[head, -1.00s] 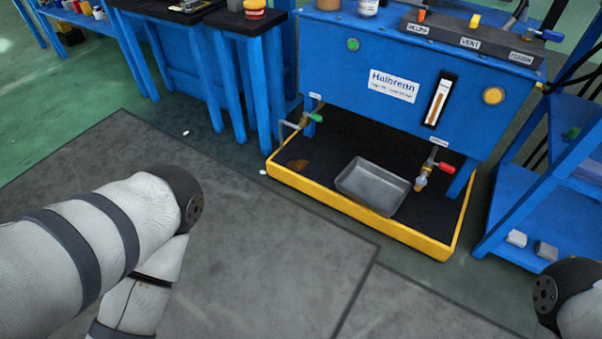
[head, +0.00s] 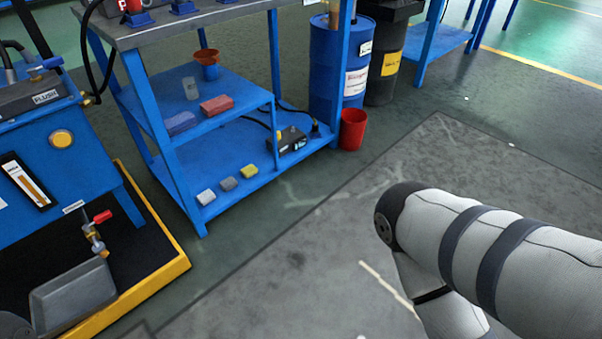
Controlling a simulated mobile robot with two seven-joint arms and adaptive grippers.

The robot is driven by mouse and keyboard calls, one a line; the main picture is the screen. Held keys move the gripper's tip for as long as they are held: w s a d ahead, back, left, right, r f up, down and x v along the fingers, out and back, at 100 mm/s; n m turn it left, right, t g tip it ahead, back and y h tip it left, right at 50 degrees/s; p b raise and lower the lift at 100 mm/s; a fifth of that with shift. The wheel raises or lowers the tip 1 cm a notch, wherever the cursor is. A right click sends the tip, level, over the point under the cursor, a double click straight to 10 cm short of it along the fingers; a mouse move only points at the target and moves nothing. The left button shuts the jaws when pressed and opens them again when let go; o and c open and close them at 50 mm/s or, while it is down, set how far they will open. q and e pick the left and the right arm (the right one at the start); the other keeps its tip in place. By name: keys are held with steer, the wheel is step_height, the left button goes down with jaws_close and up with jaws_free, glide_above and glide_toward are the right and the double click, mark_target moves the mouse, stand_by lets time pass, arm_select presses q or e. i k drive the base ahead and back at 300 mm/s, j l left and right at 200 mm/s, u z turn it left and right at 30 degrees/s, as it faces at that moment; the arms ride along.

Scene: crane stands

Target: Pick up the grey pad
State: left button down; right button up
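A small grey pad (head: 228,184) lies on the lower shelf of the blue rack. It is between a whitish pad (head: 206,197) on its left and a yellow pad (head: 249,171) on its right. The pads lie in a slanting row near the shelf's front edge, with small gaps between them. Neither of my grippers is in view. A bent part of my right arm shows at the lower right, well apart from the rack.
The blue rack (head: 205,137) also holds a red block (head: 216,105), a blue block (head: 180,122) and a brown cup (head: 207,64). A black box (head: 288,139) sits on the lower shelf. A red bin (head: 353,129) stands beside it. A yellow-rimmed tray (head: 160,283) is at left. Floor before the rack is clear.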

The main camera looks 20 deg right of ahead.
mark_target(227, 183)
steer(key=i+l+u, duration=0.25)
steer(key=i+l, duration=0.15)
steer(key=i, duration=0.2)
steer(key=i+l+u, duration=0.3)
steer(key=i+l, duration=0.2)
steer(key=i+l+u, duration=0.15)
steer(key=i+l, duration=0.2)
steer(key=l, duration=0.15)
steer(key=i+j, duration=0.25)
steer(key=i, duration=0.25)
